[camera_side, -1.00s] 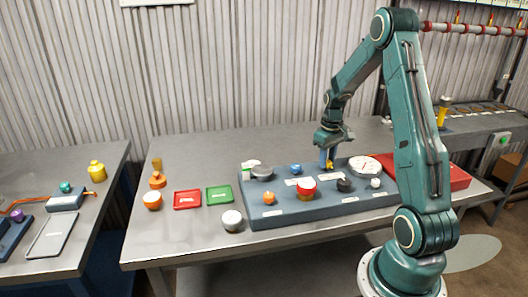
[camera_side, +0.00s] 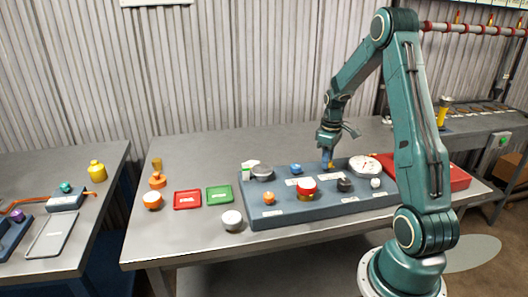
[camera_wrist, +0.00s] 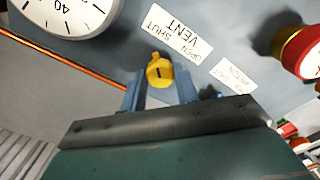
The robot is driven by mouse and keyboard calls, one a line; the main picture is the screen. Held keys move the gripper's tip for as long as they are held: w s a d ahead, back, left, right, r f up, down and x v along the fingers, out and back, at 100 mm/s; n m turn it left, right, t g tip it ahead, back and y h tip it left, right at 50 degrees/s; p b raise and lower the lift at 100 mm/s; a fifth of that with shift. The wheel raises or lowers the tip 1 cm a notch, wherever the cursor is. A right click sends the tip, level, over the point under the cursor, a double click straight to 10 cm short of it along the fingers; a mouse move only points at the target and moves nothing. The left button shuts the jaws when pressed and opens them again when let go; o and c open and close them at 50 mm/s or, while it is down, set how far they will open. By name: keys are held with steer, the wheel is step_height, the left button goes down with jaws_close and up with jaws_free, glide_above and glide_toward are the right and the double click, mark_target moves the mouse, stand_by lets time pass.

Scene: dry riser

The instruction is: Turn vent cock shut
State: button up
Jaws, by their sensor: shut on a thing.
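The yellow vent cock (camera_wrist: 160,72) sits on the blue-grey panel, between the two blue fingers of my gripper (camera_wrist: 161,92) in the wrist view. My gripper is shut on it. The cock has a dark slot on top and a small nub pointing up and slightly left in that view. A white label (camera_wrist: 177,28) by it reads "VENT" and "SHUT", upside down, with "OPEN" near its lower edge. In the side view my gripper (camera_side: 328,160) is down at the back of the panel (camera_side: 300,215), and the cock is mostly hidden there.
A white dial gauge (camera_side: 365,165) stands close beside the gripper. A red-and-white knob (camera_side: 306,187), an orange knob (camera_side: 269,198) and a blue knob (camera_side: 296,168) are on the panel. Red (camera_side: 187,200) and green (camera_side: 219,195) trays lie left on the table.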

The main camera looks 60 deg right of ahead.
steer(key=o, duration=1)
steer(key=shift+c, duration=0.2)
steer(key=shift+r, duration=0.15)
step_height(320, 180, up, 14)
steer(key=shift+f, duration=0.2)
steer(key=shift+a, duration=0.1)
